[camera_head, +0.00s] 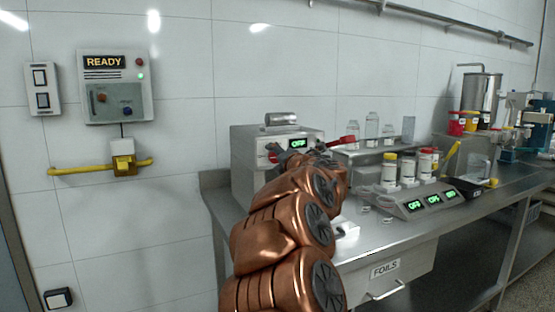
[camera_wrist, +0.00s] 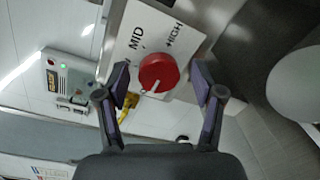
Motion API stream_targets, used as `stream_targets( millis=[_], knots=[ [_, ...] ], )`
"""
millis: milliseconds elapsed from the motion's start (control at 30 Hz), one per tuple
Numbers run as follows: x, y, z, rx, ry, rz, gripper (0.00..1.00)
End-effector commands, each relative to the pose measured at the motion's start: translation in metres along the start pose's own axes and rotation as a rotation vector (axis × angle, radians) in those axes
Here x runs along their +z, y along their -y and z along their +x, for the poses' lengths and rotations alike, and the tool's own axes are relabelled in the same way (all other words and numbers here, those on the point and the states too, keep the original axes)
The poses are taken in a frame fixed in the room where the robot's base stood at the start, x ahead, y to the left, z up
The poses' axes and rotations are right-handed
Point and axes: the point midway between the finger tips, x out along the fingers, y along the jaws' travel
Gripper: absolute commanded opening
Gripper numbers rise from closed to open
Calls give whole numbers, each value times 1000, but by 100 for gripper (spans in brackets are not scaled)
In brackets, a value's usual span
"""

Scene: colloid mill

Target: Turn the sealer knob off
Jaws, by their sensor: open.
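The red sealer knob (camera_wrist: 158,70) sits on a white dial plate (camera_wrist: 150,30) marked MID and HIGH; another label at its left is partly hidden by a finger. The knob's white pointer aims toward the bottom of the wrist view. My gripper (camera_wrist: 162,75) is open, with one finger on each side of the knob and a visible gap at both sides. In the head view the grey sealer (camera_head: 244,150) stands at the bench's left end. Its green display (camera_head: 299,143) reads OFF. My arm hides most of its front, and only a bit of red shows there.
A red-handled item (camera_head: 345,141) lies beside the sealer. A READY control box (camera_head: 115,85) and yellow bar (camera_head: 80,170) are on the wall at left.

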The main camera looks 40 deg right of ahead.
Motion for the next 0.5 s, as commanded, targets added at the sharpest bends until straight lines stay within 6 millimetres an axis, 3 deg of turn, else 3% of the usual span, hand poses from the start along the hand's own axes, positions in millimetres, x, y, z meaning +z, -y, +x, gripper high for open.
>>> stream_targets(
  millis=[267, 500],
  knots=[
    [1, -1, -4, 0, 2, 0, 68],
    [1, -1, -30, 1, 2, 0, 68]
  ],
)
